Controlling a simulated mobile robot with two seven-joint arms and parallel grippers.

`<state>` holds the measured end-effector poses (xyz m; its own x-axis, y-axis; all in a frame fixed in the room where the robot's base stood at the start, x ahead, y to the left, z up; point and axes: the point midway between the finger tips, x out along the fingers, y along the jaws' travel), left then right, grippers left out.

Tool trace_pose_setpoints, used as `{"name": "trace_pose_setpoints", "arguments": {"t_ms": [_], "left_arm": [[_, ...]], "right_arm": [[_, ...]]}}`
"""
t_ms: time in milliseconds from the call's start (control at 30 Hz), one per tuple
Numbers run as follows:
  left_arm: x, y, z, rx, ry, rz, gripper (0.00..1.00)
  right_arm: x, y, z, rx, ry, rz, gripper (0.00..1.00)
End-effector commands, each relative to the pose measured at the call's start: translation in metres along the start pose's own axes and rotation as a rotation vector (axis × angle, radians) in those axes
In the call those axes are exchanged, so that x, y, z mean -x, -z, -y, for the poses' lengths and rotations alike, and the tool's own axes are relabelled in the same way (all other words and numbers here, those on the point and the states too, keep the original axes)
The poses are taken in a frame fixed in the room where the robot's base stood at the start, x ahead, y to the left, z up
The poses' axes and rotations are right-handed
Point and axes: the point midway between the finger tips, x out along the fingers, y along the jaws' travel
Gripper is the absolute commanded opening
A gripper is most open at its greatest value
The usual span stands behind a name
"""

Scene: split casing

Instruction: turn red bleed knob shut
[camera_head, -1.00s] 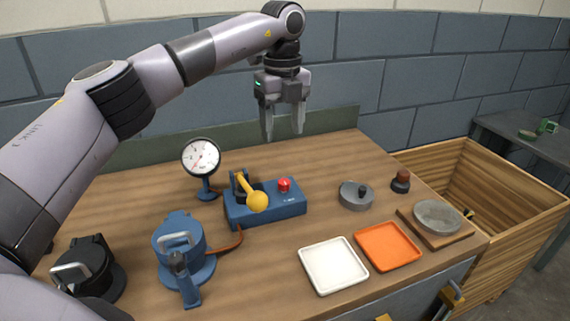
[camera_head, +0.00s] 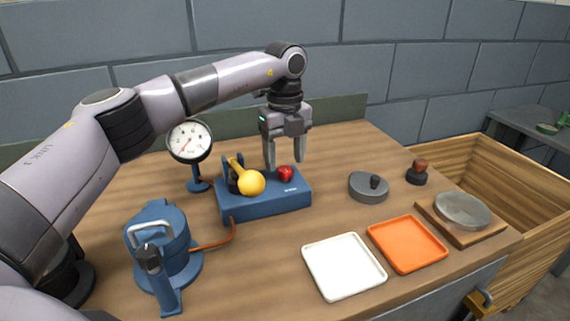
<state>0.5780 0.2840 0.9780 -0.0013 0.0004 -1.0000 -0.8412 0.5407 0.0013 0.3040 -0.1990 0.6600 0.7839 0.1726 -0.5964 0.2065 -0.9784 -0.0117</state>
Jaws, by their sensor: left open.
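The red bleed knob (camera_head: 286,173) sits on top of the blue pump block (camera_head: 262,203), right of the yellow-knobbed lever (camera_head: 251,182). My left gripper (camera_head: 285,166) is open, pointing down, with its fingertips close above or just behind the red knob. Whether a finger touches the knob I cannot tell. My right gripper is not in view.
A pressure gauge (camera_head: 189,141) stands left of the block. A blue clamped pot (camera_head: 160,245) joins it by a hose. A white tray (camera_head: 344,293), an orange tray (camera_head: 407,265) and a grey disc (camera_head: 369,188) lie to the right. Bare table lies between.

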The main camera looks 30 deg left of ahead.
Motion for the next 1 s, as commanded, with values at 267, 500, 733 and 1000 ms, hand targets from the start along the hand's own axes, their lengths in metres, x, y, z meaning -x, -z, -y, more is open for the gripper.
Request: {"name": "trace_pose_setpoints", "arguments": {"t_ms": [267, 500, 733, 1000], "left_arm": [[-0.023, 0.0, 0.0, 0.0, 0.001, 0.0, 0.61], [-0.023, 0.0, 0.0, 0.0, 0.001, 0.0, 0.58], [-0.023, 0.0, 0.0, 0.0, 0.001, 0.0, 0.05], [-0.022, 0.0, 0.0, -0.032, 0.0, 0.0, 0.05]], "right_arm": [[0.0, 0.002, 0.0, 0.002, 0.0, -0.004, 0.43], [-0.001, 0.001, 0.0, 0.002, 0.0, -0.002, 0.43], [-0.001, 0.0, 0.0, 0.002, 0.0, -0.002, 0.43], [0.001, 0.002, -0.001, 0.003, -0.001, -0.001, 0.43]]}}
